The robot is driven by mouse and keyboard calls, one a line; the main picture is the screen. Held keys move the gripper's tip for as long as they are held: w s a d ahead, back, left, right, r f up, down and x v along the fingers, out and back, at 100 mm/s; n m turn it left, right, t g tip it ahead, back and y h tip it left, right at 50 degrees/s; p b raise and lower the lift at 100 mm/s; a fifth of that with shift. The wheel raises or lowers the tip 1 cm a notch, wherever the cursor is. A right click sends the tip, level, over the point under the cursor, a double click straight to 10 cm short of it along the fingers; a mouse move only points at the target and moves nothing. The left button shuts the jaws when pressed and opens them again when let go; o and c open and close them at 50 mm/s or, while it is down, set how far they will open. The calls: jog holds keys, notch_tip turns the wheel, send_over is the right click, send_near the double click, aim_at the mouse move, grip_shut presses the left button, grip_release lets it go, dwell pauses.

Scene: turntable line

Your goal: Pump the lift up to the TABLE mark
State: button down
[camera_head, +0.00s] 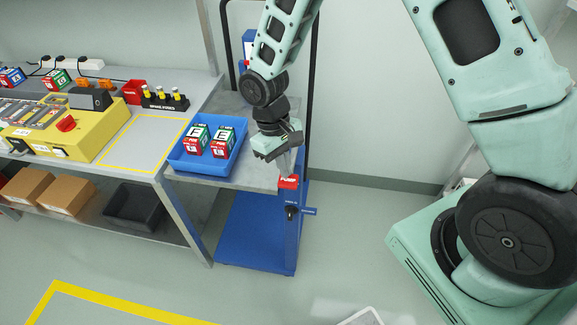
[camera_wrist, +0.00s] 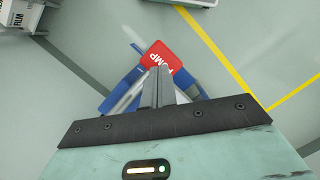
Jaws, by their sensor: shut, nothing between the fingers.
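The blue lift (camera_head: 250,235) stands at the right end of the workbench, with a grey platform (camera_head: 236,178) close to the bench top's height. I cannot make out the TABLE mark.
The bench (camera_head: 150,133) on the left bears a yellow machine (camera_head: 70,130) and a yellow-outlined area. A black upright frame (camera_head: 313,80) rises behind.

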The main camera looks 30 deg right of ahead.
jog(key=shift+w, duration=0.1)
jog(key=w, duration=0.1)
jog(key=p, duration=0.1)
jog(key=w+a+r, duration=0.1)
jog(key=shift+w, duration=0.35)
jog(key=b+v, duration=0.2)
jog(key=v, duration=1.5)
jog(key=shift+r, duration=0.2)
jog(key=shift+w, duration=0.1)
jog(key=s+a+n+t, duration=0.1)
jog(key=s+a+n, duration=0.1)
jog(key=s, duration=1.1)
jog(key=s+a+n+t+y, duration=0.1)
jog(key=s+a, duration=0.1)
jog(key=s, duration=1.1)
jog(key=shift+s+f+n+t+y, duration=0.3)
jog(key=shift+f+n, duration=0.1)
jog(key=shift+f, duration=0.05)
